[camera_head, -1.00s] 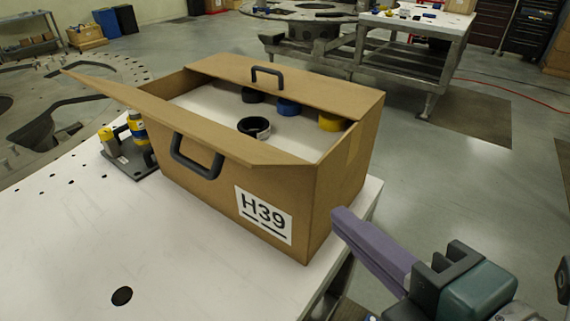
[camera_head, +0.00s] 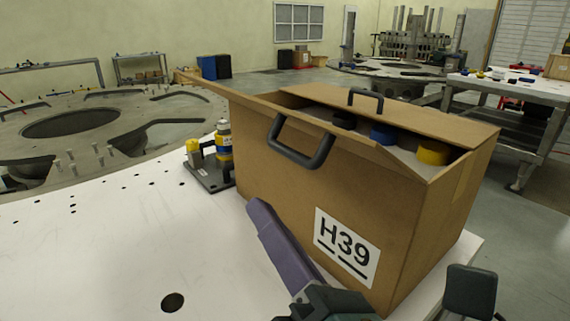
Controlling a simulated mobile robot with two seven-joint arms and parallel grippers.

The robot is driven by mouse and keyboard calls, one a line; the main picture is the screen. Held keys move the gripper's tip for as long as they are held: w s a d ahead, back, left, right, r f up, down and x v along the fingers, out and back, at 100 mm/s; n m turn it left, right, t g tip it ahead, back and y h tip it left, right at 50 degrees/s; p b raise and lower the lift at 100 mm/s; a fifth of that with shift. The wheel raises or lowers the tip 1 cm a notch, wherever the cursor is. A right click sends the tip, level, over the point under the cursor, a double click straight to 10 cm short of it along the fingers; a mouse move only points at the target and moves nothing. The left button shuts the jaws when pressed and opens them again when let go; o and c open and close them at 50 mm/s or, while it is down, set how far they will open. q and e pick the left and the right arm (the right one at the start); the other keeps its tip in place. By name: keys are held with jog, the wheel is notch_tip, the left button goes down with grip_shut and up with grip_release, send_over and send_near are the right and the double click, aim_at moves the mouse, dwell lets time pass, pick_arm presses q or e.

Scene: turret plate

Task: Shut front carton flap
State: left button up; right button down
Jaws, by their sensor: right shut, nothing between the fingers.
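The cardboard carton (camera_head: 395,215), labelled H39, stands on the white table. Its front flap (camera_head: 362,151) shows nearly edge-on along the top of the front side, sticking out past the left corner, and stands open. My left gripper is not in view.
Inside the carton a blue roll (camera_head: 383,133) and a yellow roll (camera_head: 433,152) show through the gap. A small fixture with yellow parts (camera_head: 212,165) stands left of the carton. The white table (camera_head: 100,255) is clear at front left.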

jog(key=w+d+r+p, duration=0.2)
jog(key=shift+d+r, duration=0.1)
jog(key=shift+r, duration=0.3)
jog(key=shift+r+p, duration=0.1)
jog(key=shift+p, duration=0.25)
jog(key=shift+r+m+p, duration=0.45)
jog(key=shift+m+p, duration=0.05)
jog(key=shift+p, duration=0.05)
